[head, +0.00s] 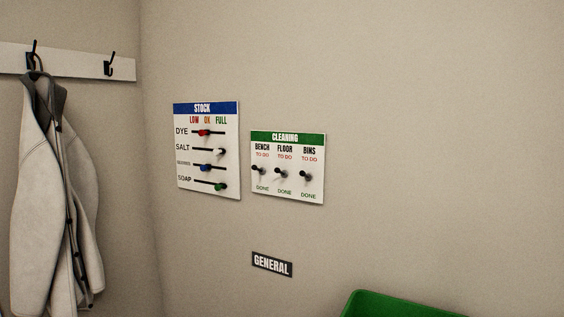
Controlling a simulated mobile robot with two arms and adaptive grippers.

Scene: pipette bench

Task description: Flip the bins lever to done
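The white cleaning board (288,183) with a green header hangs on the wall, right of the stock board. It has three levers labelled bench, floor and bins. The bins lever (304,174) is the rightmost, with a dark knob between the red "to do" above and the green "done" below. It is too small to tell which way it points. The floor lever (278,173) and bench lever (255,168) are to its left. Neither of my grippers is in view.
The stock board (207,160) with several sliders hangs just left of the cleaning board. A "general" sign (272,264) is below. A green bin (395,304) stands at the bottom. A pale coat (50,190) hangs from a hook rail (85,66) at left. The wall at right is bare.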

